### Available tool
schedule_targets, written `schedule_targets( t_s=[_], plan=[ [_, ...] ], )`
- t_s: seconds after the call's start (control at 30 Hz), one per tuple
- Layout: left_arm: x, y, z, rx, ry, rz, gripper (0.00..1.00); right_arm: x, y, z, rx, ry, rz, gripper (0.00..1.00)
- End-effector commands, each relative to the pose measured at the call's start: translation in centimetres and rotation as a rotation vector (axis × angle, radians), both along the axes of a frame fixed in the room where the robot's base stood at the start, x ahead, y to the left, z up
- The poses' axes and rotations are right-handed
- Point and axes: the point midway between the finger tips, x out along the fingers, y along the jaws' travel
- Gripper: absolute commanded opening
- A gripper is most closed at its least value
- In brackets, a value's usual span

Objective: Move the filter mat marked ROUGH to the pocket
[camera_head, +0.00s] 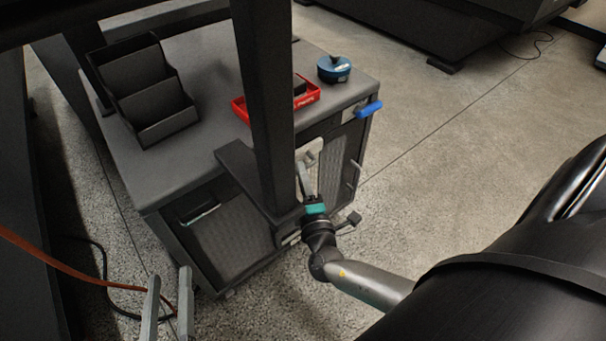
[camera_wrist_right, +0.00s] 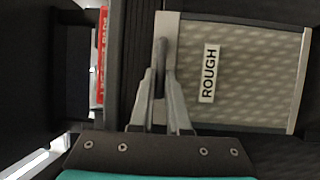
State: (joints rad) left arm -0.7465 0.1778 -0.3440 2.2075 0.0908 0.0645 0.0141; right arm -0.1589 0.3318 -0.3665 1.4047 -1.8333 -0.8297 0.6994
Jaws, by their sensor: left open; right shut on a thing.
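The filter mat marked ROUGH (camera_wrist_right: 250,78) is a pale patterned panel with a light frame and a white label. My right gripper (camera_wrist_right: 161,80) is shut on the grey handle at the mat's left edge in the wrist view. In the head view the mat (camera_head: 330,163) shows as a pale panel at the cart's right front, partly hidden by a dark post and my right gripper (camera_head: 306,185). I cannot tell whether it touches the cart. My left gripper (camera_head: 168,306) is open and empty at the lower left. I cannot tell which opening is the pocket.
The grey cart (camera_head: 205,75) carries a black compartment organiser (camera_head: 150,100), a red tray (camera_head: 308,96) and a blue round object (camera_head: 334,69). A dark post (camera_head: 265,110) stands close before the cart. An orange cable (camera_head: 60,255) lies left.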

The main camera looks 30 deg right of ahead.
Motion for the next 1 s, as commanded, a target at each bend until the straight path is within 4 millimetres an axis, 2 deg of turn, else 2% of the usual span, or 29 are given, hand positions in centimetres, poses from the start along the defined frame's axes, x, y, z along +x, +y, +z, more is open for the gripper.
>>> schedule_targets(
  t_s=[0.03,0.43,1.0],
  plan=[
    [0.0,0.0,0.0,0.000,0.000,0.000,0.49,0.5,0.3,0.7,-0.001,-0.015,0.010,0.00],
    [0.0,0.0,0.0,0.001,-0.001,0.000,0.49,0.3,0.3,0.6,-0.002,-0.014,0.011,0.00],
    [0.0,0.0,0.0,0.001,0.000,0.000,0.49,0.2,0.3,-1.3,0.001,-0.007,0.008,0.00]
  ],
)
